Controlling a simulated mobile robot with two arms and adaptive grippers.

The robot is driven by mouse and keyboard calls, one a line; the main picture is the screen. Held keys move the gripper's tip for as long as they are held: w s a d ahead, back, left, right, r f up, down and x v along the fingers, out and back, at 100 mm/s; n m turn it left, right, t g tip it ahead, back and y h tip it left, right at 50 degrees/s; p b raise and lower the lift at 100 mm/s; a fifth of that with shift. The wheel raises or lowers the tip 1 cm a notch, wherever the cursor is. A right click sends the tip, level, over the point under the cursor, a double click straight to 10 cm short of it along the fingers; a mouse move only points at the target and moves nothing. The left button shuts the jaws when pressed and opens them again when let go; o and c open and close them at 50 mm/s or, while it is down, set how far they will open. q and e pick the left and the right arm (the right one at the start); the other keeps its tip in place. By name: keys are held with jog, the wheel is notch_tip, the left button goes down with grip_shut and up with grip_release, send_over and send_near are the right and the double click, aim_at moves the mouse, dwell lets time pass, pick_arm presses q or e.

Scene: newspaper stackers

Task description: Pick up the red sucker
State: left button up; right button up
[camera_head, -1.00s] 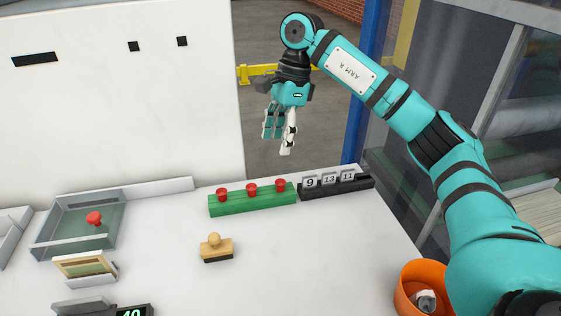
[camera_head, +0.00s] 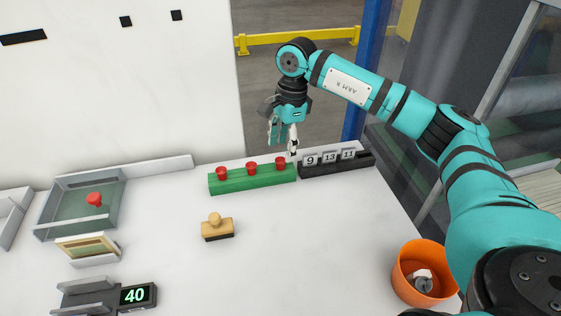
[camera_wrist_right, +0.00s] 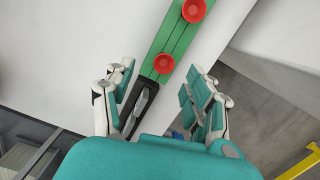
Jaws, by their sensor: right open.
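Three red suckers stand in a row in a green block: left (camera_head: 222,173), middle (camera_head: 252,168) and right (camera_head: 280,163). My right gripper (camera_head: 283,143) is open and empty, pointing down just above the right end of the green block (camera_head: 236,184). In the right wrist view, the right sucker (camera_wrist_right: 164,64) shows between the open fingertips (camera_wrist_right: 160,72), apart from them. Another sucker (camera_wrist_right: 193,11) shows farther up the block. My left gripper is out of view.
A black holder (camera_head: 340,165) with number tiles adjoins the green block's right end, close to my right fingers. A wooden stamp (camera_head: 216,227) stands in front. An orange pot (camera_head: 412,287) is at the front right.

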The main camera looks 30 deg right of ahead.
aim_at(281, 160)
jog(key=f, duration=0.1)
jog(key=f+p, duration=0.1)
jog(key=f, duration=0.2)
jog(key=shift+w+a+f+p, duration=0.2)
jog(key=shift+w+f+p, duration=0.05)
jog(key=shift+w+p, duration=0.1)
jog(key=shift+f, duration=0.35)
jog(key=shift+a, duration=0.1)
jog(key=c, duration=1)
